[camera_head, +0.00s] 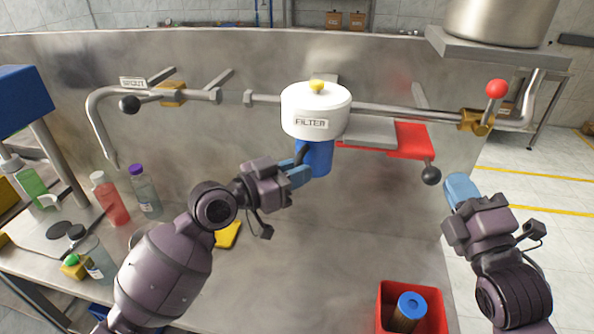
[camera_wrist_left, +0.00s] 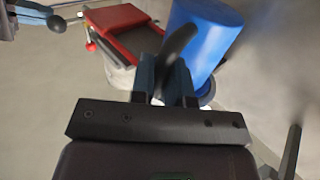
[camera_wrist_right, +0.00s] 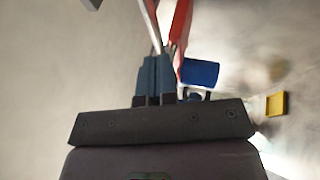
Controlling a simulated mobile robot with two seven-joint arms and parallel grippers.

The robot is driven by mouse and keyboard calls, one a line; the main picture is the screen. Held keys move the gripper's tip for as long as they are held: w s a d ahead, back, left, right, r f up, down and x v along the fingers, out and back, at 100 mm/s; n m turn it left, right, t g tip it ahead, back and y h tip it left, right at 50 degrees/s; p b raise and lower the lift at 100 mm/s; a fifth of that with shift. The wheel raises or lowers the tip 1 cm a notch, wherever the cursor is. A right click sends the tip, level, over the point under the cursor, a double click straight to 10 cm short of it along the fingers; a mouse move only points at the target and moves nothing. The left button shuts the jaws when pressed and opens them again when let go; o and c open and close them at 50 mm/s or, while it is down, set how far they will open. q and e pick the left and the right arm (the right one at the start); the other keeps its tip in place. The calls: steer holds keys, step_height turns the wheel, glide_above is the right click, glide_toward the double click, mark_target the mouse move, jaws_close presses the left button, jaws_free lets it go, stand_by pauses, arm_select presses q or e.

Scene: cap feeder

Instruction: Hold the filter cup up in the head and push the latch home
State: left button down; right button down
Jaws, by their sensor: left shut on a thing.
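The blue filter cup (camera_head: 319,160) is upright directly under the white filter head (camera_head: 315,112); its top rim is hidden, so I cannot tell whether it is seated. My left gripper (camera_head: 302,172) is shut on the cup's dark handle (camera_wrist_left: 178,45), and the blue cup (camera_wrist_left: 207,35) is beside the fingers in the left wrist view. The red latch (camera_head: 412,140), with a black ball (camera_head: 431,176) on its arm, sticks out right of the head. My right gripper (camera_head: 459,188) is shut and empty, right of and slightly below that ball, apart from it in the head view.
A pipe with a red-knobbed valve (camera_head: 496,89) runs behind the head. A red bin (camera_head: 384,300) holding a used-looking filter (camera_head: 409,308) stands at front right. Several bottles, including a red one (camera_head: 110,200), stand at left. A yellow pad (camera_head: 228,235) lies near my left arm.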

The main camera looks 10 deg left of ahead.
arm_select(q)
steer(key=shift+r, duration=0.3)
stand_by(0.4)
arm_select(e)
steer(key=shift+a, duration=0.15)
steer(key=a, duration=0.7)
stand_by(1.6)
steer(key=shift+d, duration=1.1)
glide_toward(423, 179)
steer(key=a+r, duration=0.1)
steer(key=s+a+r, duration=0.1)
steer(key=a, duration=0.1)
steer(key=shift+r, duration=0.4)
